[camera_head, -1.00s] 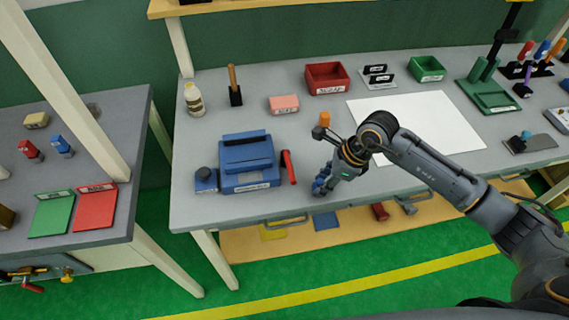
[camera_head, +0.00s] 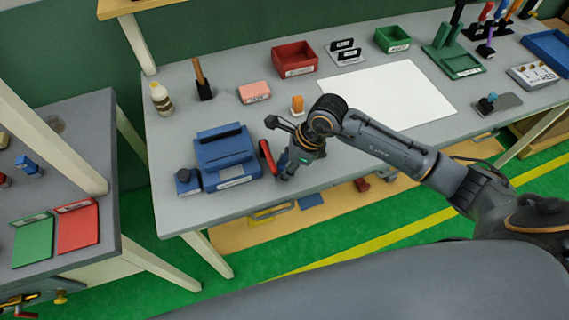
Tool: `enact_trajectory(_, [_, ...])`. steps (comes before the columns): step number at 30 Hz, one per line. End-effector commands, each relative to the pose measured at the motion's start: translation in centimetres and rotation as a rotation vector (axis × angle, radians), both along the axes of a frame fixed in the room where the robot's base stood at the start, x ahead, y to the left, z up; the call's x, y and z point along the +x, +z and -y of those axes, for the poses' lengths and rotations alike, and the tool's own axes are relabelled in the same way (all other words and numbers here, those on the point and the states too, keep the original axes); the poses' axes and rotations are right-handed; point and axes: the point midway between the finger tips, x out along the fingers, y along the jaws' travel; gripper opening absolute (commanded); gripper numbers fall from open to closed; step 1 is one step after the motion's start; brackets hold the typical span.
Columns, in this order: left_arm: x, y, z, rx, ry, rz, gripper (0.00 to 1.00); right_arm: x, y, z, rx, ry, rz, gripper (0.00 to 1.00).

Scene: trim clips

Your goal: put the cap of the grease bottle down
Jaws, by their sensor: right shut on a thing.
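A cream bottle (camera_head: 161,98), which looks like the grease bottle, stands upright at the back left of the bench. Its top is too small to read clearly. My right gripper (camera_head: 284,176) is low at the bench's front part, just right of the red-handled piece beside the blue box. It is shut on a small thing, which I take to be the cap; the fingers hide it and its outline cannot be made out. I cannot tell whether it touches the bench. My left gripper is not in view.
The blue box (camera_head: 226,160) and red handle (camera_head: 267,157) are close left of the gripper. A white sheet (camera_head: 390,95) lies right of centre. Red (camera_head: 295,60) and green (camera_head: 392,40) bins stand at the back.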

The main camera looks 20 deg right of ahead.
Motion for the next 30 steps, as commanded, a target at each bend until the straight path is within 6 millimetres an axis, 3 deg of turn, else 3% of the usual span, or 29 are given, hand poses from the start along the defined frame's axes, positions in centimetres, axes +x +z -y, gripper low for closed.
enact_trajectory(4, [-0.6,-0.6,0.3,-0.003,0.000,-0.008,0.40,0.0,-0.5,0.0,0.000,0.001,0.000,0.22])
enact_trajectory(5, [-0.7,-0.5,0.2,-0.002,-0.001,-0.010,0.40,0.0,-0.4,0.0,0.000,0.000,0.000,0.37])
enact_trajectory(8, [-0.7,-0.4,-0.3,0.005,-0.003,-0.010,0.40,0.0,-0.3,0.0,-0.001,0.000,0.000,0.57])
enact_trajectory(21, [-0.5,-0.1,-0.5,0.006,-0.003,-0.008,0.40,0.0,0.4,0.2,-0.002,0.000,0.002,0.57])
enact_trajectory(30, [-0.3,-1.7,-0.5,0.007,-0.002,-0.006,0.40,-0.8,5.9,2.5,-0.003,0.001,0.006,0.57])
